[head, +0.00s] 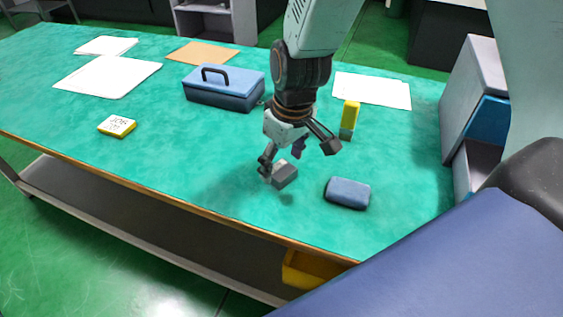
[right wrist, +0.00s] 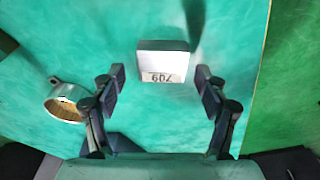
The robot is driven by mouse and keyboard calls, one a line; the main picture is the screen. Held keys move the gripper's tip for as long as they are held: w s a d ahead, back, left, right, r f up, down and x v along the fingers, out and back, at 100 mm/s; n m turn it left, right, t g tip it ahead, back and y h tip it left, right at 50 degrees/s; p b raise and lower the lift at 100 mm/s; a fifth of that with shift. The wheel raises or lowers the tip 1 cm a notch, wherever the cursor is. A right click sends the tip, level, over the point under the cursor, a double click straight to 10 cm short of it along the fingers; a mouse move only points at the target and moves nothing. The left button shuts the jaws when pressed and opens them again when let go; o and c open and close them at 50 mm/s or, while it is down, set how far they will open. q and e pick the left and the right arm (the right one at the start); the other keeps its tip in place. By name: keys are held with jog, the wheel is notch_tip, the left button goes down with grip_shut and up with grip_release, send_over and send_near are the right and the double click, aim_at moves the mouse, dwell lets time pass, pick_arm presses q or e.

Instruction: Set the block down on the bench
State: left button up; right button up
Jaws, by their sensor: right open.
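The block (head: 286,174) is a small grey block on the green bench (head: 215,150), near its front edge. My right gripper (head: 298,158) comes down from above, right over the block. Its fingers are open, one on each side of the block; in the right wrist view gaps show between the block and both fingertips. The block looks to rest on the bench, though the gripper partly covers it in the head view. My left gripper is not in view.
A blue pouch (head: 348,193) lies right of the block. A blue toolbox (head: 224,89), papers (head: 108,76) and a yellow labelled block (head: 117,127) lie left. The left front is clear.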

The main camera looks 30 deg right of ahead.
aim_at(288, 173)
notch_tip(288, 173, up, 10)
jog(key=s+p, duration=0.1)
jog(key=p, duration=0.2)
jog(key=shift+s+d+r, duration=0.25)
jog(key=shift+s, duration=0.05)
